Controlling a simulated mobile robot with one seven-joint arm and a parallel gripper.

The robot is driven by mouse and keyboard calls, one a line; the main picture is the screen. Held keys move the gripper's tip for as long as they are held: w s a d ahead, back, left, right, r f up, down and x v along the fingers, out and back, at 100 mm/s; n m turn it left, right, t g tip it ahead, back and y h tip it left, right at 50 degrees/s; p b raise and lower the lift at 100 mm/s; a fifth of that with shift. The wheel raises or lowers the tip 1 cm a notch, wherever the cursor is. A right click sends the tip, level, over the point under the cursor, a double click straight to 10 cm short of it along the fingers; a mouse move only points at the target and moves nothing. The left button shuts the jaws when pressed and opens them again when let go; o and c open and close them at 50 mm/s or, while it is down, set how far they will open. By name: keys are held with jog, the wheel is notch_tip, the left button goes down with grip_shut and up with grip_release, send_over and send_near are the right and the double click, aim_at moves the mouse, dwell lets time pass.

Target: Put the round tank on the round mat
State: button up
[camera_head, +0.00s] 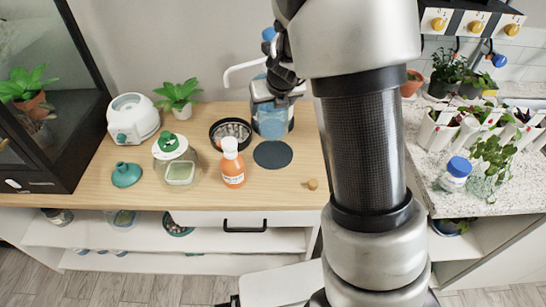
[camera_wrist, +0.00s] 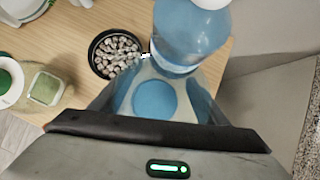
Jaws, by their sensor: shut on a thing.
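The round tank (camera_head: 262,92) looks clear and is held up in my gripper (camera_head: 286,84), above the wooden counter. In the wrist view the clear tank (camera_wrist: 155,98) fills the space before the dark palm, with a blue disc inside its outline; I cannot tell whether that is its contents or the mat seen through it. The round mat (camera_head: 272,154) is a flat dark slate disc on the counter, bare in the head view, lower in the picture than the tank. My gripper is shut on the tank; its fingertips are partly hidden by my arm.
A blue-filled bottle (camera_head: 272,126) stands just behind the mat. A pebble-filled dark dish (camera_head: 230,133) and an orange bottle (camera_head: 233,167) are left of the mat. A small wooden knob (camera_head: 312,184) lies in front; the counter between is clear.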

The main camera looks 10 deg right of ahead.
jog(key=shift+m, duration=0.3)
notch_tip(320, 180, down, 6)
jog(key=b, duration=0.4)
jog(key=shift+w+d+r, duration=0.1)
jog(key=shift+d+r, duration=0.05)
jog(key=shift+r, duration=0.1)
notch_tip(320, 180, down, 4)
jog(key=b, duration=0.3)
jog(key=shift+f, duration=0.2)
jog(key=shift+c, duration=0.6)
jog(key=o, duration=1.3)
jog(key=shift+o, duration=0.2)
